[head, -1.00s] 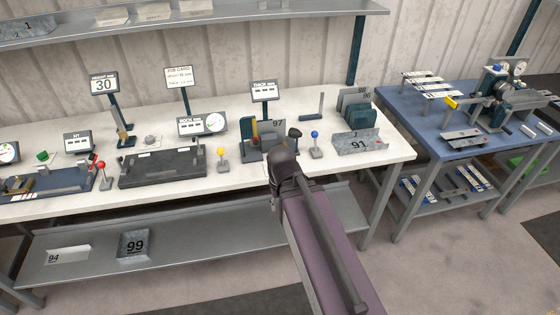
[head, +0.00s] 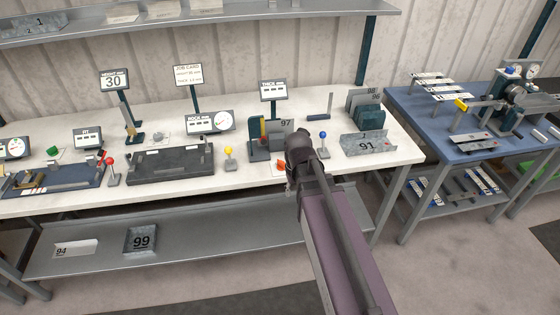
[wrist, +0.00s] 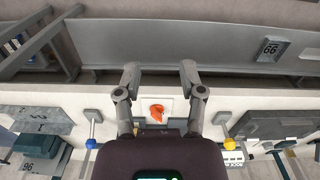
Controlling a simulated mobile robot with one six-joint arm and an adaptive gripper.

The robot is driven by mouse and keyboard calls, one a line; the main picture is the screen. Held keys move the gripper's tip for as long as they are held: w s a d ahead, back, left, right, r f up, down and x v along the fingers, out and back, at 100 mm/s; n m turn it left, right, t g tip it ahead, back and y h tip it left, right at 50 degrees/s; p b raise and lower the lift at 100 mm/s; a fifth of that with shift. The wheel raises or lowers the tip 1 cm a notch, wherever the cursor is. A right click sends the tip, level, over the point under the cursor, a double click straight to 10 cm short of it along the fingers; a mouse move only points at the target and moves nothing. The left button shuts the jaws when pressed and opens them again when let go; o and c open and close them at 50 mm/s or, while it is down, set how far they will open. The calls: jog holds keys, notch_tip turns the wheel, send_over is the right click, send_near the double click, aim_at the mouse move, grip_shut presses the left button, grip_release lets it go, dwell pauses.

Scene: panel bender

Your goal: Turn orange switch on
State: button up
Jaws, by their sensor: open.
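The orange switch (head: 281,166) sits on a pale plate near the front edge of the white workbench (head: 240,182), partly hidden by my gripper in the head view. In the wrist view the orange switch (wrist: 157,113) shows as a small knob on its square plate, between my two fingers. My gripper (wrist: 159,76) is open and empty, its fingers spread to both sides of the switch as seen there. I cannot tell its height above the switch. In the head view my gripper (head: 300,172) is seen from behind, its fingers mostly hidden.
A blue-knobbed lever (head: 323,135) and a yellow-knobbed lever (head: 228,151) stand on either side. The block device with plate 97 (head: 282,132) is just behind the switch. The holder marked 91 (head: 367,145) is to the right. A lower shelf (head: 190,238) runs underneath.

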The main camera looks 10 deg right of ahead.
aim_at(281, 161)
jog(key=w+r+n+p, duration=0.3)
jog(key=w+n, duration=0.2)
jog(key=w, duration=2)
jog(key=shift+r, duration=0.15)
jog(key=shift+s, duration=0.1)
notch_tip(281, 161, down, 14)
jog(key=b, duration=1.3)
jog(key=shift+r+b, duration=0.1)
jog(key=shift+b, duration=0.3)
grip_shut()
